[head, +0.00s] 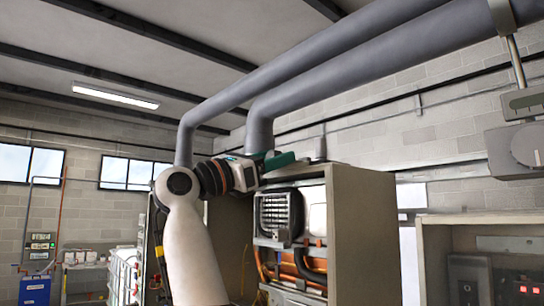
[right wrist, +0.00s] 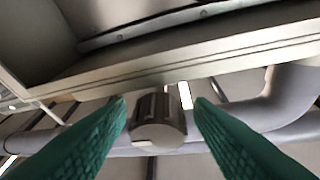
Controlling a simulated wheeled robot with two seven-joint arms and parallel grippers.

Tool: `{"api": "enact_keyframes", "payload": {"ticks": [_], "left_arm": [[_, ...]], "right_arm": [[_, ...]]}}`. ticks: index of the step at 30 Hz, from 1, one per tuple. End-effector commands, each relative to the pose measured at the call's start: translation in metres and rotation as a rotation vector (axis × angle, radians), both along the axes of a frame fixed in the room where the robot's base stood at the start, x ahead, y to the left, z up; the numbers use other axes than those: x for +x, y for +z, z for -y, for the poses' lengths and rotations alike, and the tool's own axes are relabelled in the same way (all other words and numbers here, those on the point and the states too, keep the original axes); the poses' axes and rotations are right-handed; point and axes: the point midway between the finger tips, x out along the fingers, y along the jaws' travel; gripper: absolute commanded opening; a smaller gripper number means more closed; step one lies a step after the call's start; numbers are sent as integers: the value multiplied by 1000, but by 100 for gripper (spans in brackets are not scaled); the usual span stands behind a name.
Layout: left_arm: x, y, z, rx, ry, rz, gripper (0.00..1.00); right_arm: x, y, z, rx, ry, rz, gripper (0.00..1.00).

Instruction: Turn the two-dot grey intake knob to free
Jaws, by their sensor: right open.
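A short grey-brown knob-like cylinder (right wrist: 158,128) shows in the right wrist view, between my right gripper's green fingers. I cannot make out dots on it, nor tell whether the fingers touch it. My right gripper (right wrist: 161,104) is open, with one finger on each side of the cylinder. In the head view my right gripper (head: 282,160) is at the top of the open heater cabinet (head: 350,230), seen from the side. The knob is not clear in the head view. My left gripper is in neither view.
Thick grey pipes (head: 300,70) run above and behind the cabinet. A grey stub (head: 320,149) stands near the cabinet's top, right of the gripper. The cabinet's open front shows a grille (head: 280,214) and orange pipes. Another open cabinet (head: 436,255) is at right.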

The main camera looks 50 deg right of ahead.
Motion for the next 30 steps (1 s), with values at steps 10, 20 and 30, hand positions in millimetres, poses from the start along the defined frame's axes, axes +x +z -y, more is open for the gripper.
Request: {"api": "enact_keyframes", "payload": {"ticks": [10, 20, 30], "left_arm": [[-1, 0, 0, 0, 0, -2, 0], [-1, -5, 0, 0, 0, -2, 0], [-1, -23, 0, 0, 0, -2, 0]], "right_arm": [[0, 0, 0, 0, 0, 0, 8], [0, -2, 0, 7, 1, -39, 4], [1, -5, -1, 31, 4, -250, 4]]}}
